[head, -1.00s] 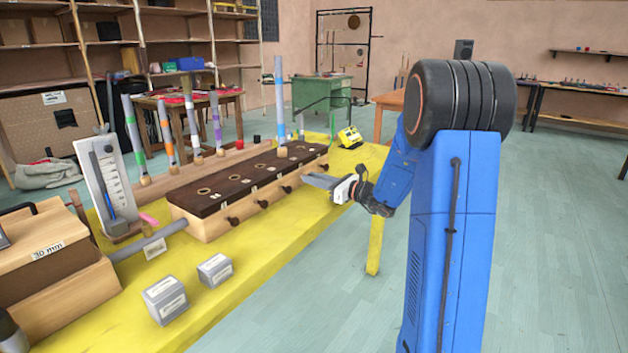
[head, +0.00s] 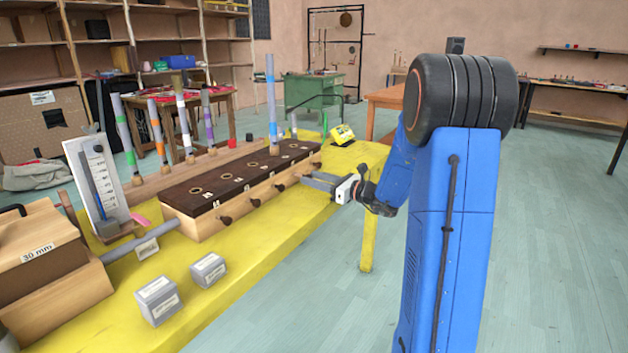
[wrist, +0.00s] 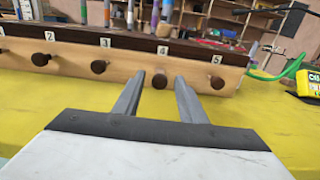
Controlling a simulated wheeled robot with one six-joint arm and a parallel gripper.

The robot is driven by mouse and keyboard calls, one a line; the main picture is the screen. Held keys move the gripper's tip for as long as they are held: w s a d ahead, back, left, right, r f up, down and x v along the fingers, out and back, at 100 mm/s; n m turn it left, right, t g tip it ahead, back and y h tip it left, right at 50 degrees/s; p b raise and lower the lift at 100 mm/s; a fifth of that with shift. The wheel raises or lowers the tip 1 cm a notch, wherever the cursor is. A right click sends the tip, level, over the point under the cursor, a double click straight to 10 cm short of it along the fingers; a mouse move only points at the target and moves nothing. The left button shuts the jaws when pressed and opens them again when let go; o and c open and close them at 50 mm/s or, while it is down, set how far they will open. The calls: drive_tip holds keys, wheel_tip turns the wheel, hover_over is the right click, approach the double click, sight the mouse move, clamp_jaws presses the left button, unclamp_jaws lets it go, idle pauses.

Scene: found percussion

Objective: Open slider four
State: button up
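The long wooden box (head: 205,228) with a dark top (head: 215,185) lies on the yellow table. Its front has a row of dark round knobs under number labels. In the wrist view, slider four's knob (wrist: 159,81) sits below the label 4 (wrist: 162,50). My gripper (wrist: 160,78) is open, with its two fingertips left and right of that knob in the picture. I cannot tell whether the tips reach past the knob or stop just short. In the head view my gripper (head: 306,180) is at the box's front, hiding part of it.
Knob three (wrist: 98,66) and knob five (wrist: 217,82) flank knob four. A blue-banded tube (head: 271,105) stands upright on the box top. A yellow device (head: 342,135) with a green cable lies beyond the box's right end. Grey blocks (head: 158,300) stand near the front; the table before the box is clear.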

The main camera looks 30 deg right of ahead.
drive_tip(key=v, duration=1.7)
drive_tip(key=shift+s, duration=0.15)
drive_tip(key=s+a+f+n+g, duration=0.1)
drive_tip(key=s+a+n+g, duration=0.5)
drive_tip(key=a, duration=0.6)
drive_tip(key=s+a+f+n+g, duration=0.2)
drive_tip(key=s+a+n+g, duration=0.45)
drive_tip(key=a, duration=0.55)
drive_tip(key=s+a+f+n+h, duration=0.2)
drive_tip(key=s+a+n+h, duration=0.1)
drive_tip(key=s+n, duration=0.55)
drive_tip(key=s+d+n+t+h, duration=0.1)
drive_tip(key=s+d+n+h, duration=0.3)
drive_tip(key=s+n+h, duration=0.2)
drive_tip(key=s+n, duration=0.2)
drive_tip(key=n, duration=0.1)
drive_tip(key=shift+r+t, duration=0.25)
drive_tip(key=shift+t, duration=0.1)
